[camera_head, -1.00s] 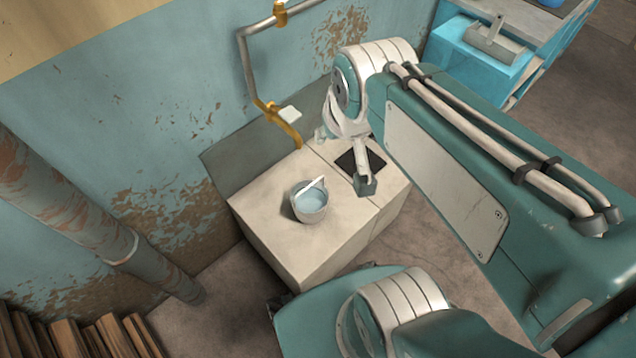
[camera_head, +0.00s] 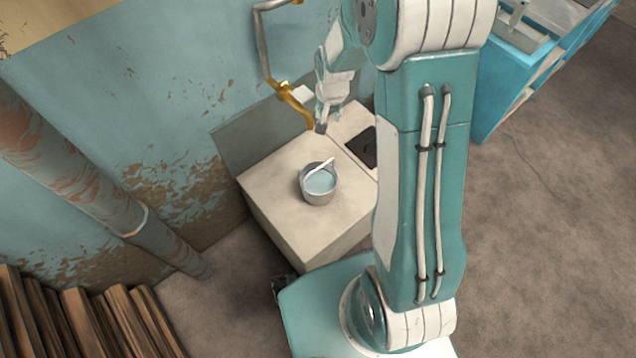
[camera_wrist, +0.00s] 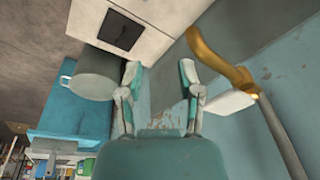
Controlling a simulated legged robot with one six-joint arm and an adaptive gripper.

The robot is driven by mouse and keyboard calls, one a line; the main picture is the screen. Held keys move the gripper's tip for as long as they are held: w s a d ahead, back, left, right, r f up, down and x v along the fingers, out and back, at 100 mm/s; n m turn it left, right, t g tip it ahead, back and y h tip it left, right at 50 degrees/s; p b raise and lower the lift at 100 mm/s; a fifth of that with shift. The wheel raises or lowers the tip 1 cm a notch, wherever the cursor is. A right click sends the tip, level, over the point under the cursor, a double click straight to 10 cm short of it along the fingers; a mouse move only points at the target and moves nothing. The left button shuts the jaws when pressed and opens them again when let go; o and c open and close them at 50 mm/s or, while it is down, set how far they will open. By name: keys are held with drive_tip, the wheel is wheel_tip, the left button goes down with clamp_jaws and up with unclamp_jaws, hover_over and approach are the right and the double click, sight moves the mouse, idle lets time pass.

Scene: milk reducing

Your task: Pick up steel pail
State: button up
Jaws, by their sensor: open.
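A grey round pail (camera_head: 319,190) stands upright on the pale cabinet top in the head view. It holds pale bluish liquid, and a white bar or handle lies across its rim. My gripper (camera_head: 326,112) is above and behind the pail, near the wall and tap, apart from the pail. In the wrist view my gripper (camera_wrist: 160,72) has its two fingers spread with nothing between them. A grey cylindrical vessel (camera_wrist: 95,74) with a light handle shows left of the fingers there; I cannot tell whether it is the same pail.
The pale cabinet (camera_head: 275,190) stands against a peeling blue wall, with a dark square (camera_head: 362,148) in its top. A yellow tap pipe (camera_head: 292,98) hangs close to my gripper. A rusty pipe (camera_head: 75,170) and planks (camera_head: 85,320) are at left, a blue cabinet (camera_head: 495,95) at right.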

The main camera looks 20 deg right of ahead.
drive_tip(key=f+m, duration=0.1)
drive_tip(key=f, duration=0.8)
drive_tip(key=s+d+f+m+g, duration=0.1)
drive_tip(key=f, duration=0.8)
drive_tip(key=s+d+f+m+g, duration=0.1)
drive_tip(key=f, duration=0.8)
drive_tip(key=shift+d+f, duration=0.15)
drive_tip(key=shift+f, duration=0.25)
wheel_tip(320, 180, down, 11)
drive_tip(key=shift+r, duration=0.2)
drive_tip(key=shift+r, duration=0.1)
clamp_jaws()
